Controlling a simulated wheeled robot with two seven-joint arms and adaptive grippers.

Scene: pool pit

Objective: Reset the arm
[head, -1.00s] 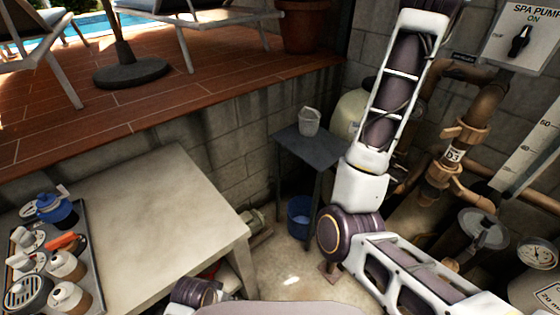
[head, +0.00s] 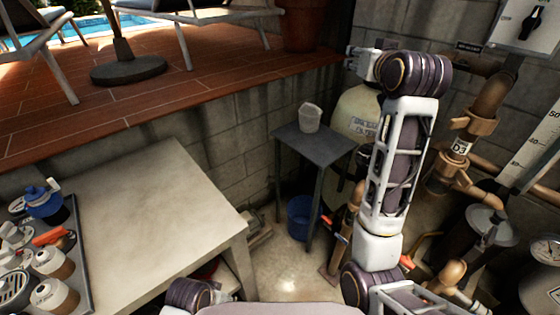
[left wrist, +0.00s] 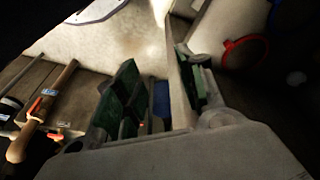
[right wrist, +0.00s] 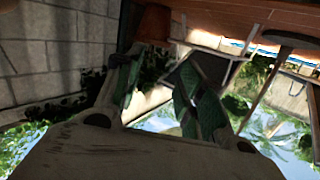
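My right arm rises on the right side of the head view and bends left at its purple upper joint. My right gripper (head: 354,60) is at the end of it, small, in front of the block wall. In the right wrist view my right gripper (right wrist: 163,90) has its green-padded fingers apart, with nothing between them. My left gripper is outside the head view; only a purple joint of my left arm shows at the bottom edge. In the left wrist view my left gripper (left wrist: 158,90) has its fingers apart and seems empty.
A pale table (head: 150,215) with a tray (head: 82,255) of bottles stands at left. A small grey table (head: 318,145) holds a white container (head: 311,117). A blue bucket (head: 300,215) is on the floor. A tank (head: 357,118) and pipes (head: 480,110) crowd the right.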

